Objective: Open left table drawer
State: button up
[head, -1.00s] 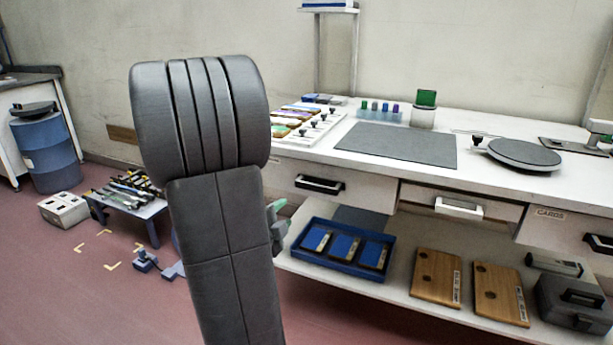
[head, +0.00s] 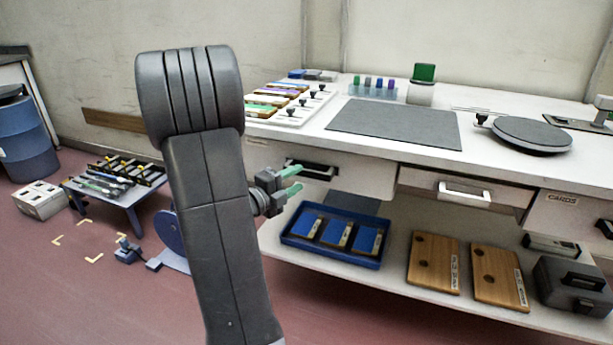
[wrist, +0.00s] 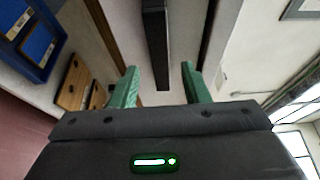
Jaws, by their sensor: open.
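The left table drawer (head: 350,172) is the white front at the left end of the workbench, with a dark bar handle (head: 318,168). It looks shut. My gripper (head: 297,180) is open, its two green fingers pointing at the handle from just in front of and below it. In the wrist view my gripper (wrist: 160,82) has its fingers spread, and the dark handle bar (wrist: 155,45) lies ahead, between the finger lines. The fingers appear apart from the bar.
A middle drawer (head: 465,195) with a white handle is beside it. On the lower shelf stand a blue tray (head: 300,245), wooden boards (head: 434,272) and a grey case (head: 575,285). A low table (head: 130,195) with tools is on the left.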

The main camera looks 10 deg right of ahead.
aim_at(305, 174)
jog(key=x, duration=0.5)
grip_shut()
